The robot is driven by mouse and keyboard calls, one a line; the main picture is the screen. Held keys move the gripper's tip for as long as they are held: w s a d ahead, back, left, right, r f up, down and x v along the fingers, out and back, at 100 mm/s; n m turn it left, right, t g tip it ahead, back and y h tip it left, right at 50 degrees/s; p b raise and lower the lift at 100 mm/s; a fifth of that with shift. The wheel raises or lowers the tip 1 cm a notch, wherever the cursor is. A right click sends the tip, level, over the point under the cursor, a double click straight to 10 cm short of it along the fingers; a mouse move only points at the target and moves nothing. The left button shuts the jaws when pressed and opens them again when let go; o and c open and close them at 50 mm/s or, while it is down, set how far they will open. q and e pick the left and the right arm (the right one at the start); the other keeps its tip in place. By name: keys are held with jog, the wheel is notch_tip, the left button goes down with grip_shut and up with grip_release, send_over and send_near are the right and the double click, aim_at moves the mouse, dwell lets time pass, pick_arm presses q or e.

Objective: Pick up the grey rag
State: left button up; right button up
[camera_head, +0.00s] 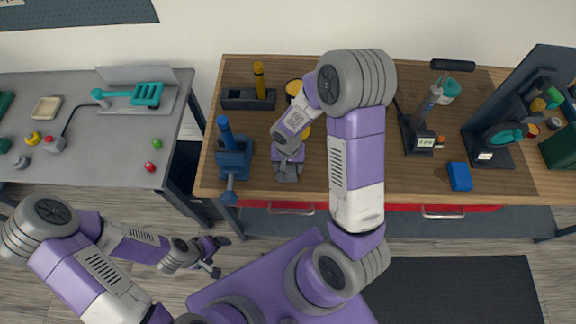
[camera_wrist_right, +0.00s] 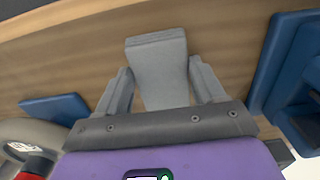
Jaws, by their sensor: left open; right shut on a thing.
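The grey rag (camera_wrist_right: 158,62) shows in the right wrist view as a flat light-grey piece between the two fingers of my right gripper (camera_wrist_right: 160,92). In the head view my right gripper (camera_head: 287,172) is over the front part of the wooden bench, just right of the blue vise. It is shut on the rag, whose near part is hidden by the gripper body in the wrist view. I cannot tell whether the rag touches the bench. My left gripper (camera_head: 214,258) is open and empty over the floor, in front of the bench.
The blue vise (camera_head: 233,158) stands close left of my right gripper. A dark holder (camera_head: 240,98) and a yellow-topped can (camera_head: 294,88) are behind. A blue box (camera_head: 459,177) and tool stands are at right on the wooden bench (camera_head: 500,190). A grey table (camera_head: 105,155) stands left.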

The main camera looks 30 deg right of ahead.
aim_at(288, 168)
notch_tip(288, 168, up, 10)
jog(key=p, duration=0.1)
dwell(0.5)
jog(key=shift+o, duration=1.4)
jog(key=shift+c, duration=1)
